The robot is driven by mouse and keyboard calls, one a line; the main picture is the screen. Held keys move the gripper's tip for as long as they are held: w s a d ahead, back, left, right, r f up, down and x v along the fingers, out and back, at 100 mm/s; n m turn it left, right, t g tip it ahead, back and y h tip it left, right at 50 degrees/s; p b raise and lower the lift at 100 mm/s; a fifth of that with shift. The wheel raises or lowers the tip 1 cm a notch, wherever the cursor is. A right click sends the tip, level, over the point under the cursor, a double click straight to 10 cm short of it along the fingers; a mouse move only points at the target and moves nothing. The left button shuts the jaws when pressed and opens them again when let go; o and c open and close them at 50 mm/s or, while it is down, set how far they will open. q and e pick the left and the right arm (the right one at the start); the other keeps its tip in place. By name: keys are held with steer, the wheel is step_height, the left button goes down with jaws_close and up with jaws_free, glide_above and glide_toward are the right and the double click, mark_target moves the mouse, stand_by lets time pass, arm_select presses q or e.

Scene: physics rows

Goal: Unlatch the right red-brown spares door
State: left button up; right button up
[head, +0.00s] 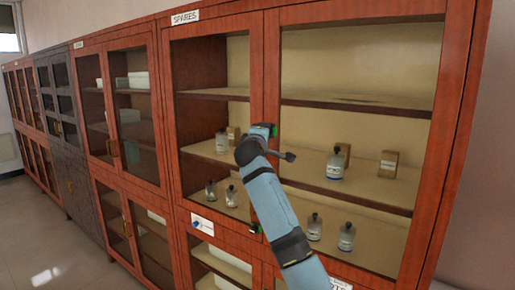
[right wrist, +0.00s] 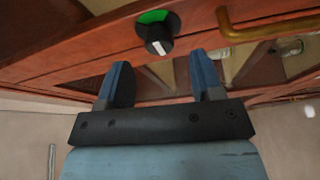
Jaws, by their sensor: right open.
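The red-brown spares cabinet stands in the head view, with its right glass door (head: 453,130) shut. In the right wrist view a black knob (right wrist: 158,42) with a white mark sits on a green disc on the red-brown wood. My right gripper (right wrist: 160,72) is open, with its two blue fingers apart and empty. The knob lies just beyond the fingertips, roughly between them, and does not look gripped. In the head view my right forearm and wrist cover part of the door's left edge, and a green spot (head: 273,130) shows beside the wrist. My left gripper is out of view.
A brass handle (right wrist: 270,27) is to the right of the knob in the right wrist view. Bottles (head: 335,165) and small boxes (head: 388,163) stand on shelves behind the glass. Another green spot (head: 255,228) shows lower, beside my arm. A grey cabinet (head: 62,130) stands further left.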

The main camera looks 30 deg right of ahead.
steer(key=b+v, duration=0.2)
steer(key=v, duration=0.7)
steer(key=shift+s+a, duration=0.15)
steer(key=shift+a, duration=0.05)
